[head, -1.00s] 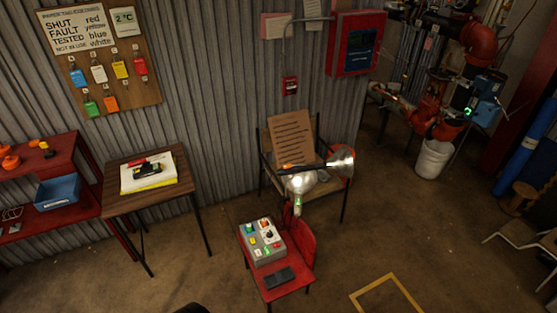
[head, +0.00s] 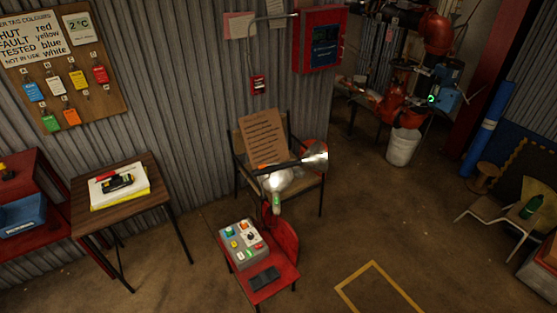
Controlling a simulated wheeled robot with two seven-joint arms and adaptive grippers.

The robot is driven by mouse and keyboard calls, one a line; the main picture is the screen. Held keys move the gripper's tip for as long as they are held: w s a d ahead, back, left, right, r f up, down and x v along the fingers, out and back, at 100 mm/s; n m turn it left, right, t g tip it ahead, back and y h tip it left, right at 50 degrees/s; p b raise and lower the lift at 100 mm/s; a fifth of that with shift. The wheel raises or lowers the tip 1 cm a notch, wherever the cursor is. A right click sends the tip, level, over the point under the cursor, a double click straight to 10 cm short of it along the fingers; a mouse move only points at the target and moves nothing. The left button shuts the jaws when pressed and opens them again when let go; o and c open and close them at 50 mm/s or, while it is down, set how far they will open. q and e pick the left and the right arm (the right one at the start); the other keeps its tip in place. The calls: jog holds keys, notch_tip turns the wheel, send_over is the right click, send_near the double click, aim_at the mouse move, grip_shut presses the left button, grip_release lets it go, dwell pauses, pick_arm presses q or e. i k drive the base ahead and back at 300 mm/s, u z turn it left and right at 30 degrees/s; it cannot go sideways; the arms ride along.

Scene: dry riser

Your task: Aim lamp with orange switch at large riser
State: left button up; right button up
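Two bright metal lamp heads show near the chair by the wall. One lamp (head: 278,182) faces the front, with a small green part under it. The other lamp (head: 315,156) points to the right on a dark bar. Red pipework (head: 436,32) with a large red body (head: 396,92) stands at the back right; which part is the large riser I cannot tell. Neither of my grippers is in view.
A red chair (head: 285,240) holds a grey control box (head: 243,243) with coloured switches and a dark pad (head: 264,278). A wooden table (head: 120,215) stands left. A white bucket (head: 403,147) is below the pipework. The floor between the lamps and the bucket is clear.

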aim_at(315, 158)
jog(key=u, duration=0.35)
jog(key=k, duration=0.45)
jog(key=u, duration=0.8)
jog(key=i, duration=1.1)
jog(key=z, duration=0.65)
